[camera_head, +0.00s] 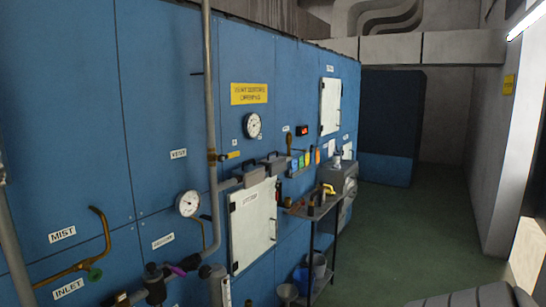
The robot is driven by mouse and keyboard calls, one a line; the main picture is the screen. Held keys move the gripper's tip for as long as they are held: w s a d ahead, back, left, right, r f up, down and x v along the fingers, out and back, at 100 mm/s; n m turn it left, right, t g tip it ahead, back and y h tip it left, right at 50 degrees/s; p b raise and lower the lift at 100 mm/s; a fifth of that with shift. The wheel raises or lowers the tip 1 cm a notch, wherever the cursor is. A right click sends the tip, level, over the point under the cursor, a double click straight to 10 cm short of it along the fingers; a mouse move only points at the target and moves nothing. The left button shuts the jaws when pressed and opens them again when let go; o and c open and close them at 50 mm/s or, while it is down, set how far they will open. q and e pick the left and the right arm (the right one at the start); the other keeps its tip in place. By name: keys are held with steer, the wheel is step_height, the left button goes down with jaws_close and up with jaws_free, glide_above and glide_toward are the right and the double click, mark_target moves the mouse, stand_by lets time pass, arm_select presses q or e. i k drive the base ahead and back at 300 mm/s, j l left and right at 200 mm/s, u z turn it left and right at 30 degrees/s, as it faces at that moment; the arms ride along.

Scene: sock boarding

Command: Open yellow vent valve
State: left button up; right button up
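A small yellow handle (233,155) sticks out to the right of the tall grey pipe (209,80), at about mid height on the blue wall. It looks roughly level, but it is too small to tell how its valve is set. A label that seems to read VENT (178,153) is on the panel left of the pipe. Neither of my grippers shows in this view.
Gauges (189,204) and a white hatch (252,222) are on the blue wall (160,80). A narrow shelf (314,209) juts out, with buckets (315,268) below. The green floor (400,235) to the right is mostly clear. A grey object (480,295) shows at bottom right.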

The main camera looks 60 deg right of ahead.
mark_target(222, 158)
steer(key=l+z, duration=0.15)
steer(key=z, duration=0.25)
steer(key=i+z, duration=0.15)
steer(key=z, duration=0.2)
steer(key=i+l+z, duration=0.1)
steer(key=z, duration=0.3)
steer(key=i+l+z, duration=0.1)
steer(key=z, duration=0.25)
